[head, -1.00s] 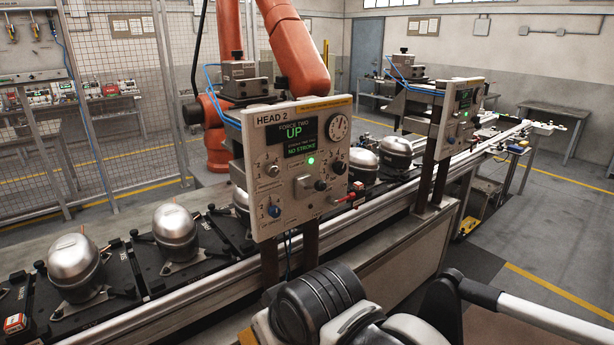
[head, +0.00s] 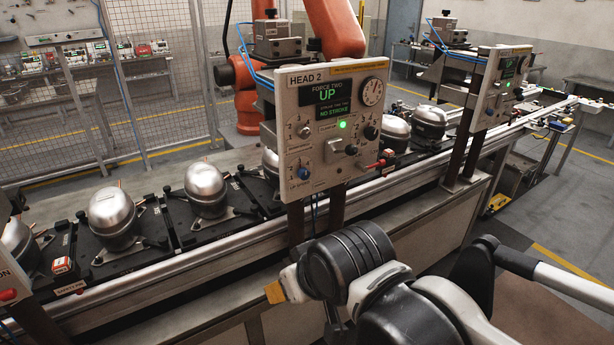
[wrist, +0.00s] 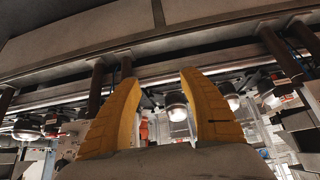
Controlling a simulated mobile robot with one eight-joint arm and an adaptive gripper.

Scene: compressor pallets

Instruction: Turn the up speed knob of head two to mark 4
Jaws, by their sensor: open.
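The HEAD 2 panel (head: 330,131) stands upright above the line in the head view, its screen (head: 337,99) reading FORCE TWO, UP and NO STROKE. It carries a silver knob (head: 304,132) at left, a blue knob (head: 303,173) at lower left, a black knob (head: 371,132) at right and another black knob (head: 351,150) lower down. Their labels and marks are too small to read, so I cannot tell which is up speed. My gripper (head: 274,291) is low in front of the panel and apart from it. In the wrist view its two yellow fingers (wrist: 157,78) are spread and empty.
Silver compressors (head: 114,214) sit on black pallets along the conveyor. A metal rail (head: 190,250) runs along its front. A second panel (head: 497,88) stands further right, and an orange robot arm (head: 335,30) behind. A red lever (head: 377,164) sticks out at the panel's right.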

